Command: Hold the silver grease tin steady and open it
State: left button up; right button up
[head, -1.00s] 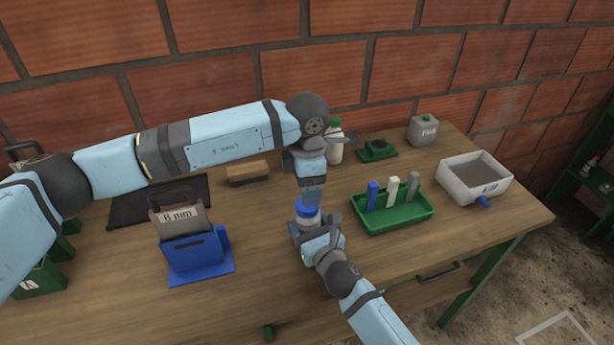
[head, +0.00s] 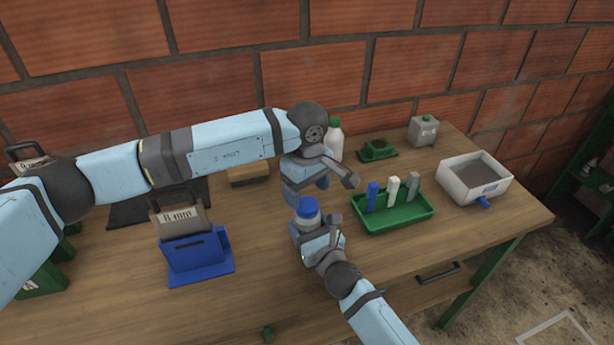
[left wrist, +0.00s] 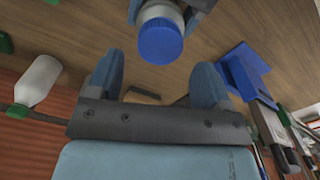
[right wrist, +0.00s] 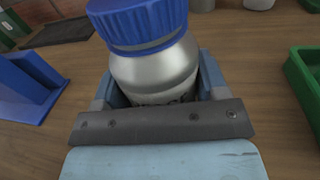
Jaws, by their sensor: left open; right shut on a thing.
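The silver grease tin (right wrist: 155,75) has a ribbed blue lid (right wrist: 138,22) on its top. My right gripper (right wrist: 160,92) is shut around the tin's body and holds it upright. In the head view the lid (head: 307,207) shows above the right gripper (head: 318,238), which hides most of the tin. My left gripper (head: 332,188) is open and empty, just behind the lid and apart from it. In the left wrist view the lid (left wrist: 160,42) lies beyond the spread fingertips of the left gripper (left wrist: 155,80).
A green tray (head: 400,216) with several upright sticks stands right of the tin. A blue holder (head: 197,258) stands to the left. A white bottle (head: 334,140) with a green cap is behind. The front of the wooden table (head: 250,300) is mostly clear.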

aim_at(307, 204)
pick_arm(q)
jog(key=shift+f, duration=1.95)
jog(key=c, duration=0.9)
jog(key=n, duration=0.7)
jog(key=shift+c, duration=0.2)
jog(key=o, duration=1)
